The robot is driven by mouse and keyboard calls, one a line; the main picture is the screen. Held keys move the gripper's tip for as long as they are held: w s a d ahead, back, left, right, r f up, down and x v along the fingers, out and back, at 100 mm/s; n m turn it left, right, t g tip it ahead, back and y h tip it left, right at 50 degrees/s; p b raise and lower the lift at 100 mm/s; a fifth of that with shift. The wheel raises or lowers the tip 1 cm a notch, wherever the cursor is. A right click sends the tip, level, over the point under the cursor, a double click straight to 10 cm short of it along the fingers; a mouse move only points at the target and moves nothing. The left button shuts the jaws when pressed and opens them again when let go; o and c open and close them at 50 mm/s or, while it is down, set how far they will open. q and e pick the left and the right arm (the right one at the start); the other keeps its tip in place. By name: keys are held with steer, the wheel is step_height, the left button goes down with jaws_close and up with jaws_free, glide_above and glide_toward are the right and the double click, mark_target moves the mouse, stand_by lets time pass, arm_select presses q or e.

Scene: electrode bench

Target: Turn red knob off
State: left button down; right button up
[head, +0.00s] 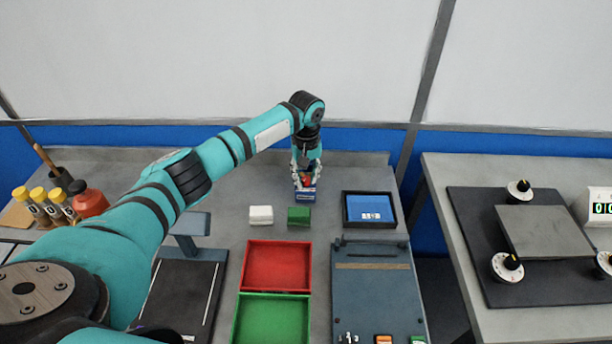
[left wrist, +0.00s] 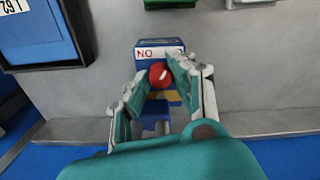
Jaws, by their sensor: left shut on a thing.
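The red knob (left wrist: 158,74) is on a small blue box (left wrist: 157,109) near the back of the bench. A white label on the box (left wrist: 158,52) reads "NO" in the left wrist view, which is turned round from the head view. My left gripper (left wrist: 157,78) has its fingers on both sides of the knob and is shut on it. In the head view, the gripper (head: 306,176) reaches down over the blue box (head: 305,195), hiding most of the knob. The knob's exact pointer angle cannot be made out. My right gripper is not in view.
White (head: 261,215) and green (head: 299,215) blocks and a framed blue display (head: 369,209) stand nearby. Red (head: 277,267) and green (head: 271,318) trays lie in front. Yellow-capped vials (head: 40,197) and a red bottle (head: 90,202) are left. A second table (head: 450,200) stands right.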

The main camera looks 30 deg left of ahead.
mark_target(306, 179)
arm_select(q)
steer(key=shift+r+m+p, duration=0.25)
steer(key=shift+m+p, duration=0.65)
steer(key=shift+p, duration=0.25)
steer(key=shift+f+m+p, duration=0.2)
steer(key=shift+m+p, duration=0.15)
steer(key=shift+m, duration=0.25)
steer(key=c, duration=1.1)
jaws_free()
step_height(306, 179, up, 12)
